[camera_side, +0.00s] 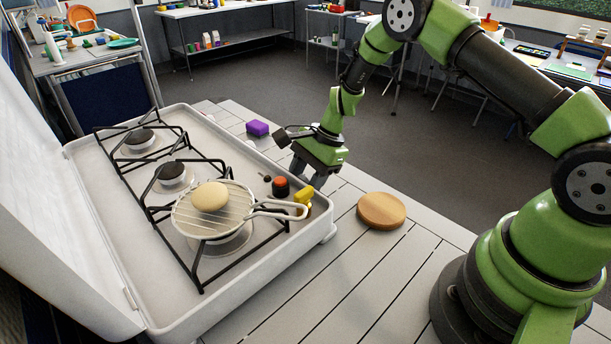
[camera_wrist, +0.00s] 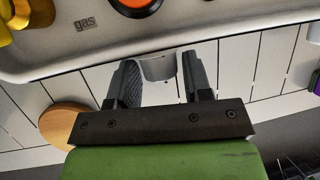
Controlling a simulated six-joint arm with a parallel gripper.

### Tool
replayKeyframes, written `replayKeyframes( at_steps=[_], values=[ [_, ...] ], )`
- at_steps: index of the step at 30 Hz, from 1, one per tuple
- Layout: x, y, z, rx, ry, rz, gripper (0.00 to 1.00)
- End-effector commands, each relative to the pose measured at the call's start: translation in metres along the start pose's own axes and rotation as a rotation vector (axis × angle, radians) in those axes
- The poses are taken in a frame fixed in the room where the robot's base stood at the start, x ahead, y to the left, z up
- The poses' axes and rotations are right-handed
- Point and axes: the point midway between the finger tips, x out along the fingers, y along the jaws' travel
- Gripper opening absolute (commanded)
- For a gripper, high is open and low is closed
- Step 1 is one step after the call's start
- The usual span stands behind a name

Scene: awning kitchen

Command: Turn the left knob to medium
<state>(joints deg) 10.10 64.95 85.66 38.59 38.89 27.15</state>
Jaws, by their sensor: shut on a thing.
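The stove (camera_side: 160,305) is a white open case with several burners. A pale round knob (camera_wrist: 158,67) sticks out of its front face in the wrist view. My gripper (camera_side: 308,178) is at the stove's front edge in the side view; its fingers (camera_wrist: 159,85) stand on either side of this knob in the wrist view, shut on it. I cannot tell from these views whether this is the left knob, nor which way it is turned. In the side view the gripper hides it.
A black and red-orange round piece (camera_side: 281,187) and a yellow piece (camera_side: 304,195) are on the stove's front rim. A wooden disc (camera_side: 381,210) and a purple block (camera_side: 257,128) lie on the table.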

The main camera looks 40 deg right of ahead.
Motion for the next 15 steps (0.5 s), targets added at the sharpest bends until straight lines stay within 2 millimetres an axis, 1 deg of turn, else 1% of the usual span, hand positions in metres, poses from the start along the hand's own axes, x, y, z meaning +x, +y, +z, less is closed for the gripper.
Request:
replayKeyframes(
  at_steps=[1,4,15],
  values=[
    [0.0000,-0.0002,0.0031,-0.004,-0.007,-0.022,0.22],
    [0.0000,0.0005,0.0037,-0.021,-0.010,-0.063,0.22],
    [-0.0001,0.0014,0.0025,-0.062,-0.005,-0.166,0.22]
  ],
)
